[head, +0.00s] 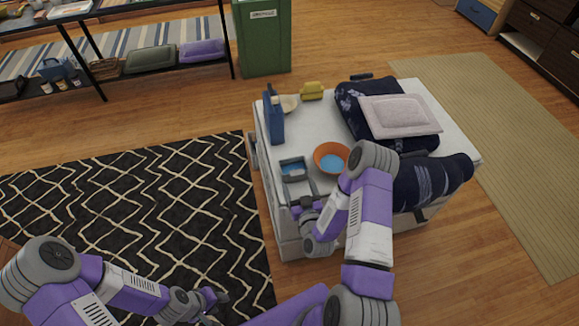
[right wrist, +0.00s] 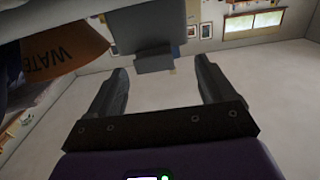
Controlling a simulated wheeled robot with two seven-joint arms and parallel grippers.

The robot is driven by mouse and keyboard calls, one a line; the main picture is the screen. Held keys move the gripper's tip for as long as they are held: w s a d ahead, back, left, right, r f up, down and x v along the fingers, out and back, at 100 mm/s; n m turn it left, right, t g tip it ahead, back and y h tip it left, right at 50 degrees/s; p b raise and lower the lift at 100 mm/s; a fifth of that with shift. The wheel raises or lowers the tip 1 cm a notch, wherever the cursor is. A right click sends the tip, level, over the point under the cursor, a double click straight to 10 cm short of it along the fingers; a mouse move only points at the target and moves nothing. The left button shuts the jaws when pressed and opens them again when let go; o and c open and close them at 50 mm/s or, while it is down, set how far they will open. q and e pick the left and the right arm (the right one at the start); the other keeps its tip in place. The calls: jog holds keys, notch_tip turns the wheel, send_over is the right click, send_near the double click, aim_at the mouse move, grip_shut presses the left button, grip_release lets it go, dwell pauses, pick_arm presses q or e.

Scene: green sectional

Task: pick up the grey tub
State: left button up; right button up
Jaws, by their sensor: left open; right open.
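The grey tub (head: 293,163), with a blue inside, sits on the near left part of the white unit top (head: 318,120). My right gripper (head: 299,190) is open at the tub's near side, and its fingers partly cover the tub. In the right wrist view, a grey shape that looks like the tub (right wrist: 150,38) lies beyond the gap between the two parted fingers (right wrist: 162,75). I cannot tell whether they touch it. My left gripper (head: 216,299) is open and empty, low over the floor near the dark rug.
An orange bowl (head: 322,151) with a blue inside stands close right of the tub; its lettered side (right wrist: 75,42) shows in the wrist view. A blue upright container (head: 274,117) stands behind the tub. Dark folded cloths (head: 430,183) and a pale cushion (head: 398,115) fill the right side.

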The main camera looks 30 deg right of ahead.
aim_at(296, 171)
jog(key=shift+w+d+r, duration=0.2)
jog(key=shift+w+d, duration=0.1)
jog(key=x, duration=0.2)
jog(key=b+x, duration=0.1)
jog(key=x, duration=0.3)
jog(key=shift+w+d+r+b, duration=0.25)
jog(key=shift+w+r+b, duration=0.05)
jog(key=shift+w+r, duration=0.1)
jog(key=shift+c, duration=0.2)
jog(key=c, duration=1)
jog(key=shift+c, duration=0.2)
notch_tip(296, 171, up, 10)
jog(key=p, duration=0.3)
